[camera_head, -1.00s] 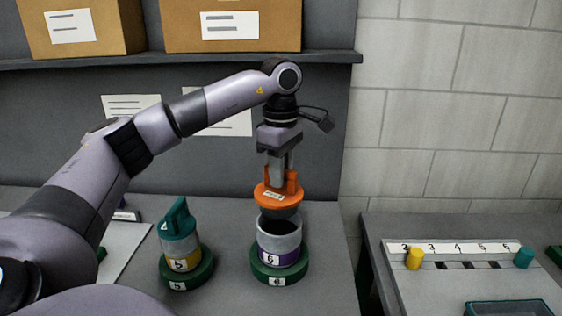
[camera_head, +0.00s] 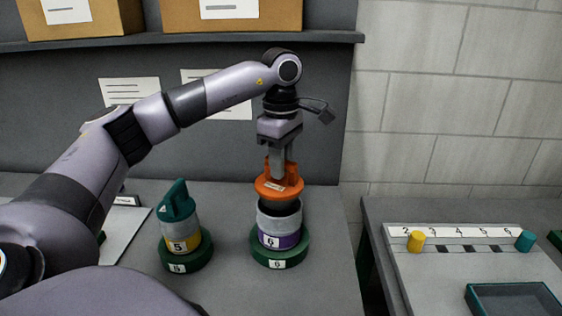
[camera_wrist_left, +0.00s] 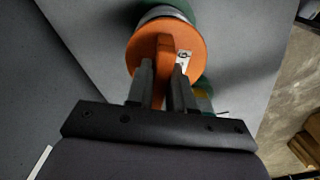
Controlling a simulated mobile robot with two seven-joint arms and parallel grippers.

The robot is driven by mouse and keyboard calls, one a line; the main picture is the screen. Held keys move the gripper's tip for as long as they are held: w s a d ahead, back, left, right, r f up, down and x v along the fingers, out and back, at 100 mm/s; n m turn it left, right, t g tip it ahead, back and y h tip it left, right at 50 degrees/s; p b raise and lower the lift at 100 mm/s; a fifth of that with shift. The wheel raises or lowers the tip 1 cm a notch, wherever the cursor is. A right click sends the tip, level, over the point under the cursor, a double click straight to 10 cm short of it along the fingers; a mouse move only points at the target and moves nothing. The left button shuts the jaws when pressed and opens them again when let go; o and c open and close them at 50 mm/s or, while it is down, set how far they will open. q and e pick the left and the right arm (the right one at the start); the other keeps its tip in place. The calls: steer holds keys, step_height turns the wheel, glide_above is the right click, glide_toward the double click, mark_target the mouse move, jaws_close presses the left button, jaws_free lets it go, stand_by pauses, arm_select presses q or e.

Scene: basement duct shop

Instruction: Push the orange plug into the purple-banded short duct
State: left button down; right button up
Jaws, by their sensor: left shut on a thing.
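The orange plug (camera_head: 279,187) is held by its handle in my left gripper (camera_head: 279,165), right above the mouth of the purple-banded short duct (camera_head: 279,221). The duct is grey, upright, marked 6, and sits in a green ring base (camera_head: 278,262). The plug's dark lower part is close over the duct's rim; I cannot tell whether it has entered. In the left wrist view, the fingers (camera_wrist_left: 163,85) close on the handle of the orange plug (camera_wrist_left: 150,50), which hides most of the duct. My right gripper is not in view.
A yellow-banded duct (camera_head: 182,241) with a teal plug (camera_head: 176,200) stands in another green base to the left. A numbered rack (camera_head: 455,231) with yellow and teal pegs and a dark tray (camera_head: 512,300) are on the right table. A gap separates the two tables.

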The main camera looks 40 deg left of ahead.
arm_select(q)
steer(key=shift+f, duration=0.2)
stand_by(0.5)
steer(key=shift+f+b, duration=1.05)
steer(key=shift+f, duration=0.8)
steer(key=shift+f, duration=0.1)
steer(key=c, duration=0.9)
jaws_free()
step_height(320, 180, up, 7)
steer(key=shift+r, duration=0.1)
